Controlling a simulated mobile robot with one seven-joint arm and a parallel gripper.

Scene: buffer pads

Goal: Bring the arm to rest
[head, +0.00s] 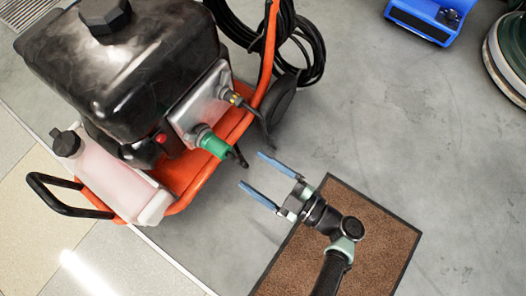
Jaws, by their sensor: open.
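My gripper (268,178) is in the middle of the head view. Its two blue fingers are spread apart with nothing between them. They point up and left toward the orange-framed machine (192,187), with a gap between the fingertips and the green connector (213,145) on its front panel. My wrist is over the brown mat (383,215), and my arm comes in from the bottom edge.
The machine has a black tank (120,65), a pale canister (115,182) and a coiled black hose (308,45). Grey floor (420,120) is clear on the right.

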